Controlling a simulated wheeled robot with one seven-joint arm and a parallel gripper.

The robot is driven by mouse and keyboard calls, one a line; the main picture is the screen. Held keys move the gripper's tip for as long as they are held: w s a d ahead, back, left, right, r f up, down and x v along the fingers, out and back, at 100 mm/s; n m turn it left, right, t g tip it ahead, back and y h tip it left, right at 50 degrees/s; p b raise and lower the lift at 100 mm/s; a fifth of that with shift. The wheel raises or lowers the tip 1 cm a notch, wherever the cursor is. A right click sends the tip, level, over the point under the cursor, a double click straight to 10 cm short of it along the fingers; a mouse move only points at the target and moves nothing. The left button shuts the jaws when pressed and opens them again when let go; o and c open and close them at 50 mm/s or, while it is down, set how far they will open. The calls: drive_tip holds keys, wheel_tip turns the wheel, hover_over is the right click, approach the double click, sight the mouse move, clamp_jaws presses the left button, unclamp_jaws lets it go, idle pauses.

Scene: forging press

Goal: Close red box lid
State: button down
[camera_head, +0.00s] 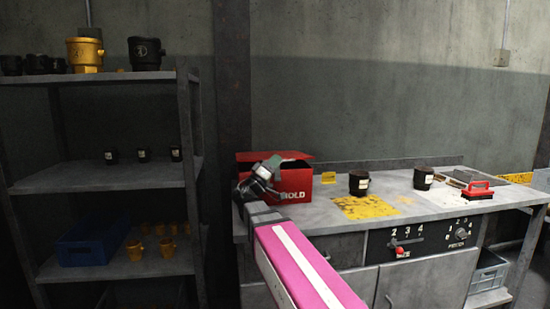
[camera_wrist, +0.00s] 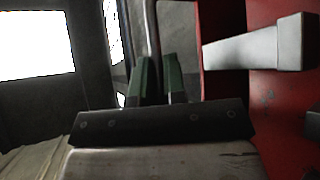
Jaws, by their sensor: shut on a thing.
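The red box (camera_head: 296,187) stands at the left end of the workbench, with pale lettering on its front. Its red lid (camera_head: 257,155) shows at the top, with a dark gap beneath it, so the box looks partly open. My gripper (camera_head: 274,162) is at the box's front left upper edge and hides part of it. In the wrist view my gripper (camera_wrist: 159,72) has its green fingers close together around a thin grey bar (camera_wrist: 151,35). I cannot tell for sure whether the bar belongs to the lid.
Two black cups (camera_head: 359,183) and a red-handled brush (camera_head: 474,189) stand to the right on the workbench (camera_head: 325,217). A yellow patch (camera_head: 365,207) lies between. A shelf rack (camera_head: 100,179) with cups and a blue crate (camera_head: 92,245) stands at the left.

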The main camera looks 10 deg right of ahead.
drive_tip(key=shift+f, duration=0.1)
idle(0.3)
drive_tip(key=c, duration=1.2)
unclamp_jaws()
drive_tip(key=shift+r, duration=0.65)
drive_tip(key=r, duration=0.3)
drive_tip(key=shift+s+a+r, duration=0.15)
drive_tip(key=shift+s+a, duration=0.05)
drive_tip(key=shift+a, duration=0.15)
drive_tip(key=s+a+r, duration=0.2)
drive_tip(key=a, duration=0.1)
drive_tip(key=s+a+r, duration=0.2)
drive_tip(key=a, duration=0.1)
drive_tip(key=s+a+r, duration=0.1)
drive_tip(key=a+r, duration=0.1)
drive_tip(key=a, duration=0.1)
drive_tip(key=shift+s+a+r, duration=0.15)
drive_tip(key=shift+s+r, duration=0.05)
drive_tip(key=shift+s, duration=0.2)
